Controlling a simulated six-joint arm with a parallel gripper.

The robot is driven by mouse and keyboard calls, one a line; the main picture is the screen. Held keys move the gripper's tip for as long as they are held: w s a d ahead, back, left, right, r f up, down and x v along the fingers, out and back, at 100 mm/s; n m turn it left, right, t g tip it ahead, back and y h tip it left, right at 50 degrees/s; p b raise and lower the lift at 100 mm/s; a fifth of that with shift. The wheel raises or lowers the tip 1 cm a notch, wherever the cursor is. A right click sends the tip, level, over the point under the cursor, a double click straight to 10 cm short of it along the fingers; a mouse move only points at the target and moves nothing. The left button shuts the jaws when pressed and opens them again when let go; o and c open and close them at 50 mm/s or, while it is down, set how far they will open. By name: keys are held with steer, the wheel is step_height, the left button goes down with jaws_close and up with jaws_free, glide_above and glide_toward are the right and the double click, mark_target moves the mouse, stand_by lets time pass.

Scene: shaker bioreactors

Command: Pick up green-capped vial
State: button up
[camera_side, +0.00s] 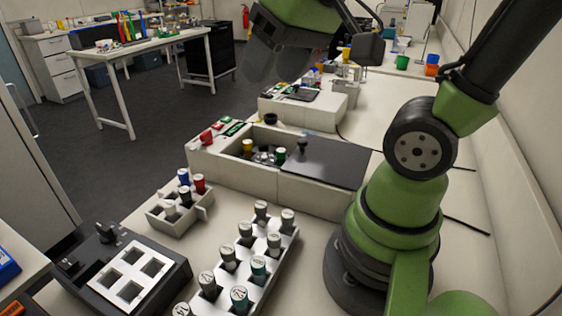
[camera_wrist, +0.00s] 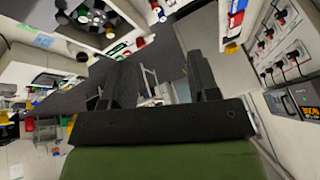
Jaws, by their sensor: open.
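A green-capped vial (camera_side: 280,154) stands in the open well of the white shaker box (camera_side: 312,186), between a yellow-capped vial (camera_side: 247,147) and a black-capped vial (camera_side: 302,144). Its lower part is hidden in the well. My gripper (camera_side: 268,65) hangs high above and behind the box, clear of every vial. In the wrist view its two dark fingers (camera_wrist: 160,82) are apart with nothing held between them.
A long white rack (camera_side: 262,268) holds several vials with grey and teal caps. A small rack (camera_side: 170,222) holds blue, red and black caps. A black device (camera_side: 164,287) with a white holed plate stands at lower left. A dark lid (camera_side: 325,161) covers the box's right side.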

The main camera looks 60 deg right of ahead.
steer(key=w+d+f+g, duration=0.2)
steer(key=w+d, duration=0.3)
steer(key=n+g, duration=0.2)
steer(key=g, duration=0.3)
glide_above(281, 150)
steer(key=shift+h, duration=0.3)
steer(key=f, duration=1.6)
steer(key=shift+w+f, duration=0.25)
steer(key=shift+f, duration=0.05)
steer(key=f, duration=0.6)
steer(key=shift+s+f, duration=0.2)
steer(key=shift+s, duration=0.05)
steer(key=c, duration=0.8)
